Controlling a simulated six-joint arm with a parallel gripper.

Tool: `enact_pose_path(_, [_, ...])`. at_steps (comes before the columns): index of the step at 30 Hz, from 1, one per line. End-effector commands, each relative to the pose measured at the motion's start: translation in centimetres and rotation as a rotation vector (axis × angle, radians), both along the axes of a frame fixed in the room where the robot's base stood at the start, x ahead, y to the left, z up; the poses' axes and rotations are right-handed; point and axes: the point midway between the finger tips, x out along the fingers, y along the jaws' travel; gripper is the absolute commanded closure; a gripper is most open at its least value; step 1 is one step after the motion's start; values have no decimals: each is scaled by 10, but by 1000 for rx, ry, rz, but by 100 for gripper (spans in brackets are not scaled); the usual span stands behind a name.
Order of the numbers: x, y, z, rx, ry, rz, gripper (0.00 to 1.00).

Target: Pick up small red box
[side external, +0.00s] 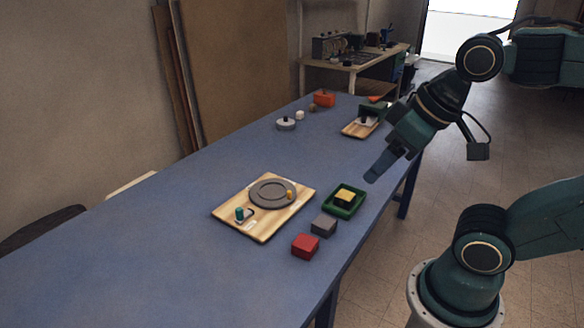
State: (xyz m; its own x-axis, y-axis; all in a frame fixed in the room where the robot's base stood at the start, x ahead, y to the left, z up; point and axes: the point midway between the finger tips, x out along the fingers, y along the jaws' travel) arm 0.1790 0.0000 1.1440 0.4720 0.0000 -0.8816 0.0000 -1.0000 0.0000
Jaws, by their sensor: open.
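A small red box (305,246) sits on the blue table near its right edge, in front of a grey box (323,225). My gripper (380,172) is above the table's right edge, up and to the right of the red box and well apart from it. It points down and to the left. Its fingers overlap in this view, and nothing shows between them. An orange-red box (324,99) stands at the far end of the table.
A green tray (344,209) holding a yellow block (345,196) lies behind the grey box. A wooden board (262,228) with a grey plate (272,193) lies to the left. Another board (354,130) is farther back. The near left of the blue table (150,260) is clear.

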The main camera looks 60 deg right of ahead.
Motion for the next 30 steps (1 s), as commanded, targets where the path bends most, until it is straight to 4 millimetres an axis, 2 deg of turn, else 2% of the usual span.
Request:
enact_pose_path(3, [0, 0, 0, 0, 0, 0, 39])
enact_pose_path(6, [0, 0, 0, 0, 0, 0, 24])
enact_pose_path(20, [6, -1, 0, 15, 17, -27, 24])
enact_pose_path(26, [24, -3, -4, 62, 68, -114, 24])
enact_pose_path(30, [43, -6, -9, 111, 117, -205, 24])
